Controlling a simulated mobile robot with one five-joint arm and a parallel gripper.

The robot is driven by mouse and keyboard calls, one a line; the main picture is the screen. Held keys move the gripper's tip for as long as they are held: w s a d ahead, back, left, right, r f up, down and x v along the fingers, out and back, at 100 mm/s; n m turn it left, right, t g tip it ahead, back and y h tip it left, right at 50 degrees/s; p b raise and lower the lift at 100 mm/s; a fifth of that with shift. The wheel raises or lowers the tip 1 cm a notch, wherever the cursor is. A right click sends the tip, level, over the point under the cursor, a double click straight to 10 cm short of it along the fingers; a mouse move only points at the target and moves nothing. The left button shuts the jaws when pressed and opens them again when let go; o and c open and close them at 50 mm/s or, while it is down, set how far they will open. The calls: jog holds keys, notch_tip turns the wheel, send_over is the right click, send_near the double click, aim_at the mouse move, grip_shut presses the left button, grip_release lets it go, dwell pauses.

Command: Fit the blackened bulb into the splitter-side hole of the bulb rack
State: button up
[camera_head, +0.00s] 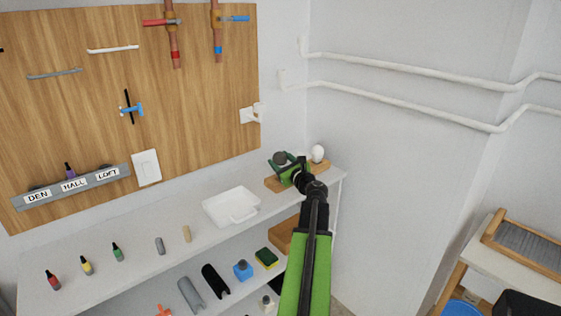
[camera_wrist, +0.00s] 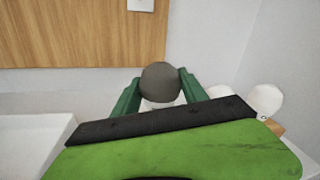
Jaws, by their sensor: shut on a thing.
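The blackened bulb (camera_head: 280,157) is dark grey and round, with a pale base below it in the wrist view (camera_wrist: 160,82). My gripper (camera_head: 284,164) is shut on it, with one green finger on each side in the wrist view. The bulb is over the left part of the wooden bulb rack (camera_head: 272,184), at the right end of the shelf top. A white bulb (camera_head: 318,153) stands upright at the rack's right end and also shows in the wrist view (camera_wrist: 265,101). My gripper hides the rack's middle and the bulb's lower end, so I cannot tell whether it is in a hole.
A white tray (camera_head: 219,205) sits left of the rack. A white wall fitting (camera_head: 249,114) is on the wooden panel (camera_head: 200,120) behind. Several small bottles and pegs stand on the left of the shelf top. The wall is close behind the rack.

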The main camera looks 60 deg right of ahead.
jog(key=shift+f+b, duration=1.75)
jog(key=shift+f, duration=0.05)
jog(key=o, duration=1.4)
jog(key=shift+o, duration=0.2)
jog(key=shift+a, duration=0.1)
